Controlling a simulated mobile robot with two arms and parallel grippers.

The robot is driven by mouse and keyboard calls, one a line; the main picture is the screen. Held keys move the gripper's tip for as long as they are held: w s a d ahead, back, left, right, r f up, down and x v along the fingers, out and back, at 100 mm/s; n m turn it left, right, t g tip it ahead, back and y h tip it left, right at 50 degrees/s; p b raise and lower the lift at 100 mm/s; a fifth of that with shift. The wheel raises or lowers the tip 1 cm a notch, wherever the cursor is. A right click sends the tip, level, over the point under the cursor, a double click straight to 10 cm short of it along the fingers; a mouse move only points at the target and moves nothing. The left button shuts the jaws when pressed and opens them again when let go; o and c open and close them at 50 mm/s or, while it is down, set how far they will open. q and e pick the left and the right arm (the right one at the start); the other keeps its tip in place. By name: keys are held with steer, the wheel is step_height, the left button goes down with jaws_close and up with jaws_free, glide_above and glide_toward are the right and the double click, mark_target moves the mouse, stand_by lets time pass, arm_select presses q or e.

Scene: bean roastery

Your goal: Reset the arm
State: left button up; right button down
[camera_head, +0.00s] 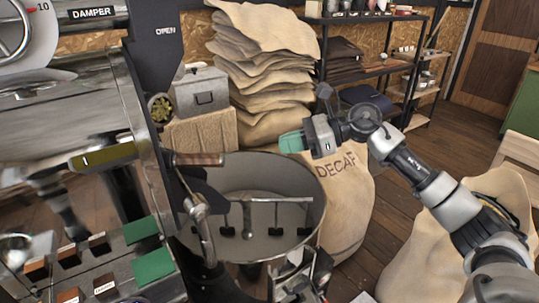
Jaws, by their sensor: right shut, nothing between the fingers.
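My right arm comes in from the lower right. Its gripper (288,144) has teal fingertips that point left. The fingers are shut with nothing held. It shows above the back right rim of the round cooling bin (318,222), in front of the stacked burlap sacks. It looks apart from them, though the exact gap is hard to judge.
The roaster (75,110) fills the left side. A DECAF sack (345,200) stands right of the bin, partly behind my right arm. Stacked sacks (262,80), a grey metal box (202,92) and a shelf (375,65) are behind. Wooden floor (450,140) is open at right.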

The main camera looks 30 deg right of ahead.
steer(key=a+f+m+t+h, duration=0.1)
steer(key=a+f+m+t, duration=0.25)
steer(key=m+t, duration=0.45)
steer(key=a+f+m+t+h, duration=0.15)
steer(key=a+m+t, duration=0.25)
steer(key=m, duration=0.8)
steer(key=s+d+f+m+g+h, duration=0.1)
steer(key=s+f+m+g+h, duration=0.2)
steer(key=s+f+m+h, duration=0.5)
steer(key=s+f+m+g+h, duration=0.3)
steer(key=s+f+m+h, duration=0.1)
steer(key=f+m, duration=0.75)
steer(key=s+a+f+m+g+y, duration=0.1)
steer(key=s+f+m+g, duration=0.15)
steer(key=s, duration=0.35)
steer(key=s+a+f+m+g, duration=0.1)
steer(key=s+a+m+g, duration=0.1)
steer(key=s+g, duration=0.25)
steer(key=s+a+f+m+g+y, duration=0.1)
steer(key=s+f+m+g, duration=0.1)
steer(key=s, duration=0.4)
step_height(320, 180, down, 26)
steer(key=s+r+g, duration=0.1)
steer(key=g, duration=0.1)
steer(key=s+d+f+g, duration=0.1)
steer(key=s+d+f, duration=0.1)
steer(key=s+f, duration=1.4)
steer(key=shift+s+d+p, duration=0.2)
steer(key=shift+p, duration=0.2)
